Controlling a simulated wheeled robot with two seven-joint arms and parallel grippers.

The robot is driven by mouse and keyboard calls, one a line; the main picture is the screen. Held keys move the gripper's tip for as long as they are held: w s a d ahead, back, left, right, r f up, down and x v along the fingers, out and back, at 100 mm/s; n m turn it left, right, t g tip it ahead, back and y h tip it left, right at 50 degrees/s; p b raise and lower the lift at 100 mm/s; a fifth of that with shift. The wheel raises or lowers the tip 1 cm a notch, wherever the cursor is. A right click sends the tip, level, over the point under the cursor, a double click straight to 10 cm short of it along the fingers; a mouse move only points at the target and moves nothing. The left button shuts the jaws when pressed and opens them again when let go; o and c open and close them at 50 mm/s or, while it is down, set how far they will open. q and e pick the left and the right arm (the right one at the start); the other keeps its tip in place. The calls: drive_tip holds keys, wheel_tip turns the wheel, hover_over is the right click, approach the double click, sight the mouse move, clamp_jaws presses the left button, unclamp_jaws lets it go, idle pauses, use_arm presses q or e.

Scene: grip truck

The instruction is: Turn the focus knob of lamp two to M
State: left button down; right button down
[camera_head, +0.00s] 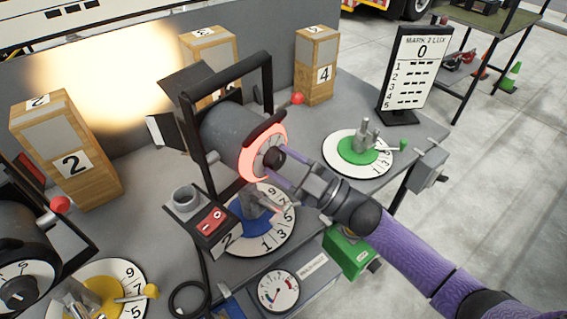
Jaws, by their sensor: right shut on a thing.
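Lamp two (227,130) is the dark cylindrical lamp in a black yoke at the middle of the table, with a "2" on its base. Its rear face carries a dial with a glowing red ring (250,165) and a dark focus knob (272,157) at the centre. My right gripper (281,165) reaches in from the lower right and is shut on the focus knob. The letters on the dial are too small or covered to read, so the knob's setting cannot be told. My left gripper is not in view.
A blue numbered dial (257,222) lies below the lamp, beside a red switch (210,219). A green dial (357,152) is to the right and a yellow dial (103,291) at lower left. Another lamp (25,275) stands at left. A lux board (413,70) reads 0.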

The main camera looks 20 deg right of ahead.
drive_tip(key=shift+n, duration=0.3)
drive_tip(key=shift+c, duration=0.7)
unclamp_jaws()
drive_tip(key=b+v, duration=0.1)
drive_tip(key=v, duration=0.9)
drive_tip(key=shift+w, duration=0.1)
